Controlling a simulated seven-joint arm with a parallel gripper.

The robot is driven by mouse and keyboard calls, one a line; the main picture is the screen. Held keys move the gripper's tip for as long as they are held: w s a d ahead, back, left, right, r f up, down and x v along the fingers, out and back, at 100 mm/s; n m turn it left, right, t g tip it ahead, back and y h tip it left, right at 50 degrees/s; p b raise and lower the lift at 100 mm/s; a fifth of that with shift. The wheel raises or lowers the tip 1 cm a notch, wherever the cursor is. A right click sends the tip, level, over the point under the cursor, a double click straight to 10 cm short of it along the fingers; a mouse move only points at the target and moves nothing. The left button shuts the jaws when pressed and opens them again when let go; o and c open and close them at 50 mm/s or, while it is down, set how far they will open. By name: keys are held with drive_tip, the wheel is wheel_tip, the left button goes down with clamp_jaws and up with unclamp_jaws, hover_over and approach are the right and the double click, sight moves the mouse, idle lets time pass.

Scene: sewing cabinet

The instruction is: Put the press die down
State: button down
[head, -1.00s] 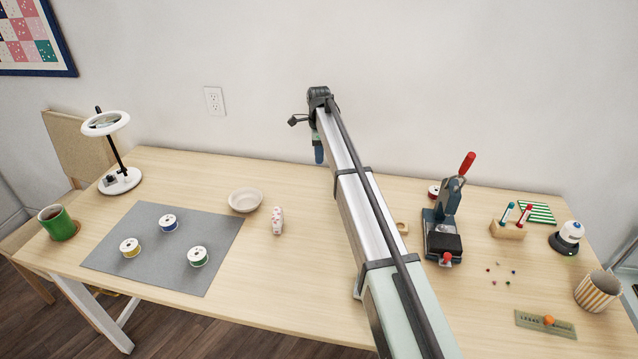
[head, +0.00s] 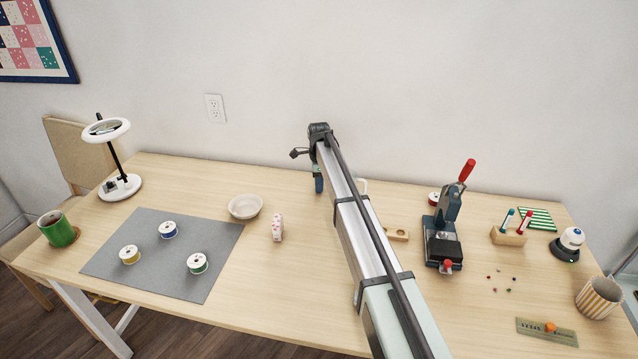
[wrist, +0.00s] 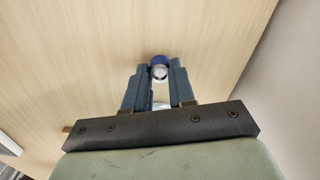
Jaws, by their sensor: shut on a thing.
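My gripper (wrist: 160,75) is shut on a small round piece, the press die (wrist: 159,71), with a blue rim and a pale metallic face, held between the fingertips in the wrist view. Bare wood lies behind it there; the gap to the table is hard to judge. In the head view my gripper (head: 318,183) points down near the table's back edge, and the die cannot be made out. A wooden block with round recesses (head: 397,234) lies right of my arm, partly hidden by it. The hand press (head: 443,240) with a red handle stands further right.
A white bowl (head: 246,206), a small pink-patterned item (head: 277,227) and a grey mat (head: 150,272) with thread spools lie left of my arm. A pen block (head: 508,236), small beads and a striped cup (head: 599,296) are at the right. Bare table (head: 297,205) lies left of my gripper.

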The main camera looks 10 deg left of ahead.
drive_tip(key=shift+f, duration=0.15)
drive_tip(key=c, duration=0.9)
unclamp_jaws()
drive_tip(key=shift+c, duration=0.2)
wheel_tip(320, 180, up, 12)
drive_tip(key=shift+r, duration=0.2)
